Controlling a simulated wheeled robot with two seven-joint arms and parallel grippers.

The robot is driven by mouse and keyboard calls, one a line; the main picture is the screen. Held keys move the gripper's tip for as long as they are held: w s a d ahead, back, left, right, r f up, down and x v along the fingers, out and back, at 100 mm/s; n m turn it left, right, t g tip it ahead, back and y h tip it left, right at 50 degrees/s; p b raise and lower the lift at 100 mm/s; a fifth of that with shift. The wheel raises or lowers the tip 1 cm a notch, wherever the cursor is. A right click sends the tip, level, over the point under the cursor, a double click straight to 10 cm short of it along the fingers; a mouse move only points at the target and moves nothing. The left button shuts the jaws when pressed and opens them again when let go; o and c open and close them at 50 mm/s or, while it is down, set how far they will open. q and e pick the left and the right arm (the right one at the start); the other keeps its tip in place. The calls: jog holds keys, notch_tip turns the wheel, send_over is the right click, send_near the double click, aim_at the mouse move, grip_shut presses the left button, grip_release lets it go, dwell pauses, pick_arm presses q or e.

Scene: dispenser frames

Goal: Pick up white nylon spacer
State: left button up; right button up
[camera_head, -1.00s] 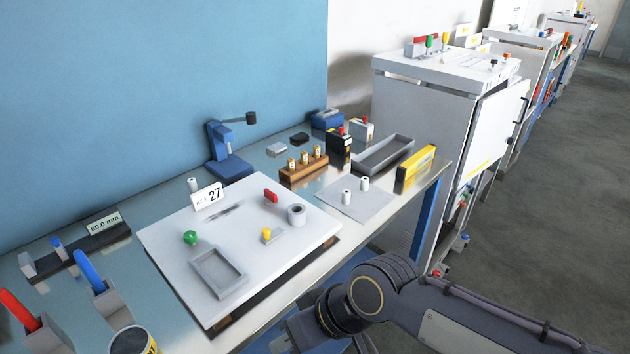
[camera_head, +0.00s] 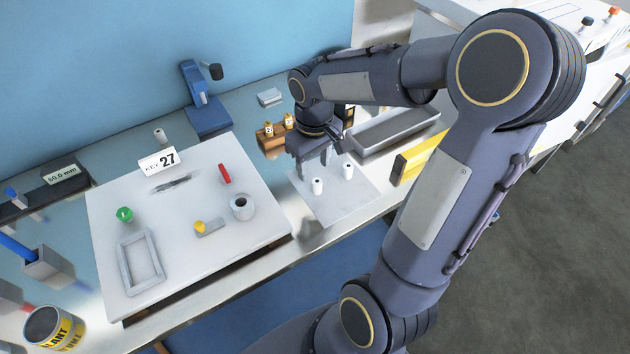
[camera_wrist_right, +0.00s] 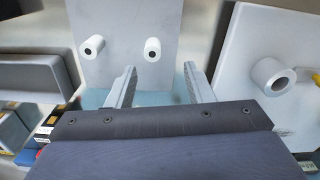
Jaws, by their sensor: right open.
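Two small white spacers with dark holes stand upright on a pale square sheet (camera_head: 338,208): the left spacer (camera_head: 317,187) and the right spacer (camera_head: 347,171). In the right wrist view they show as one spacer (camera_wrist_right: 92,46) at left and another (camera_wrist_right: 152,49) near the middle. My right gripper (camera_head: 313,168) is open and empty, pointing down just behind and above the left spacer. In the wrist view its two fingers (camera_wrist_right: 160,78) are apart, with the second spacer beyond the gap between them. My left gripper is out of view.
A white board (camera_head: 190,260) at left holds a wider white ring (camera_head: 241,207), a frame (camera_head: 141,262) and small coloured parts. A wooden block (camera_head: 271,140), grey tray (camera_head: 395,130) and yellow box (camera_head: 418,157) surround the sheet. Another small white cylinder (camera_head: 160,135) stands behind the board.

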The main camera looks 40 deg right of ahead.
aim_at(317, 181)
jog(key=f, duration=0.5)
jog(key=d+f+p, duration=0.1)
jog(key=f, duration=0.2)
jog(key=shift+w, duration=0.1)
jog(key=shift+r, duration=0.1)
jog(key=shift+c, duration=0.2)
grip_shut()
